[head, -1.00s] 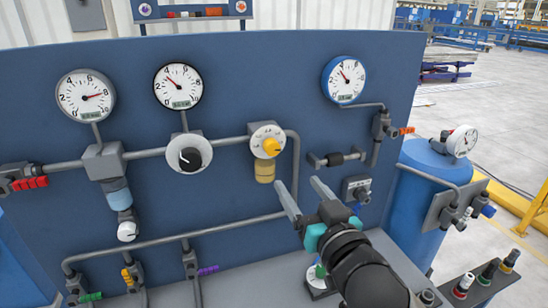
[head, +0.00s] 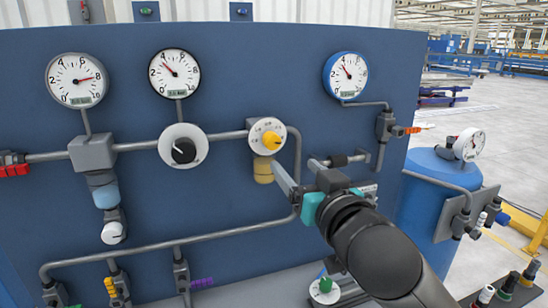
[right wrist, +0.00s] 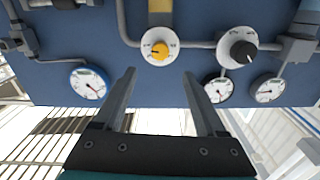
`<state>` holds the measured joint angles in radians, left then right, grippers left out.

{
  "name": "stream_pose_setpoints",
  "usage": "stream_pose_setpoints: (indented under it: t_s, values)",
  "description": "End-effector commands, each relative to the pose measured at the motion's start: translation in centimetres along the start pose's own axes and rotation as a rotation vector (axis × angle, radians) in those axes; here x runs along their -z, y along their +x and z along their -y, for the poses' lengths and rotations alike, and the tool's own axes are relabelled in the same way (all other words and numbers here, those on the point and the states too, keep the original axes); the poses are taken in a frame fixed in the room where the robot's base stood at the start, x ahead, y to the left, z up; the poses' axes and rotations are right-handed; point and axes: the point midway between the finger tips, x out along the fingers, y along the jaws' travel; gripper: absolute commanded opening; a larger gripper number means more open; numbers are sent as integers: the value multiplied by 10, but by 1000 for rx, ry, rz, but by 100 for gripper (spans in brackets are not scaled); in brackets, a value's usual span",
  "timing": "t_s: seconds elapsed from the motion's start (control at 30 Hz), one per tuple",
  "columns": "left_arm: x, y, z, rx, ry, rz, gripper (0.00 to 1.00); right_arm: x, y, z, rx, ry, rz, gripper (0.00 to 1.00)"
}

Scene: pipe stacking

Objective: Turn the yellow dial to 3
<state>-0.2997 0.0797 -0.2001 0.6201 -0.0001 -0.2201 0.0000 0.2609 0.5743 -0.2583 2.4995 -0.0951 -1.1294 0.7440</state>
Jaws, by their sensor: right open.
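The yellow dial (head: 271,139) sits on a round white scale plate on the blue panel, above a yellow cylinder (head: 263,171). In the right wrist view the yellow dial (right wrist: 159,51) is ahead of the fingers, near the middle, apart from them. My right gripper (head: 294,176) is just below and right of the dial in the head view. It also shows in the right wrist view (right wrist: 158,85), with its two fingers apart and nothing between them. The scale's numbers are too small to read. My left gripper is not in view.
A black knob (head: 183,150) on a white plate is left of the dial. Grey pipes (head: 228,136) run along the panel. Two white gauges (head: 76,79) and a blue-rimmed gauge (head: 345,75) are above. A blue tank (head: 433,200) stands at right.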

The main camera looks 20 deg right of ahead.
Motion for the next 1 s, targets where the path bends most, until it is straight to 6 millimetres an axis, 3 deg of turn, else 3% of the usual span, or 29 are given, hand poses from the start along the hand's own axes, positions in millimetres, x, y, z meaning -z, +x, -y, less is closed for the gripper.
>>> stream_pose_setpoints:
  t_s: [0.07, 0.7, 1.0]
  values:
    - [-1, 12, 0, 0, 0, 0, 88, -3, 1, 0, 3, -5, -2, 74]
    - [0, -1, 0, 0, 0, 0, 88, 0, 98, 0, 0, -3, 3, 74]
    - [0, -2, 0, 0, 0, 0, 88, 0, 123, 0, 1, -4, 2, 74]
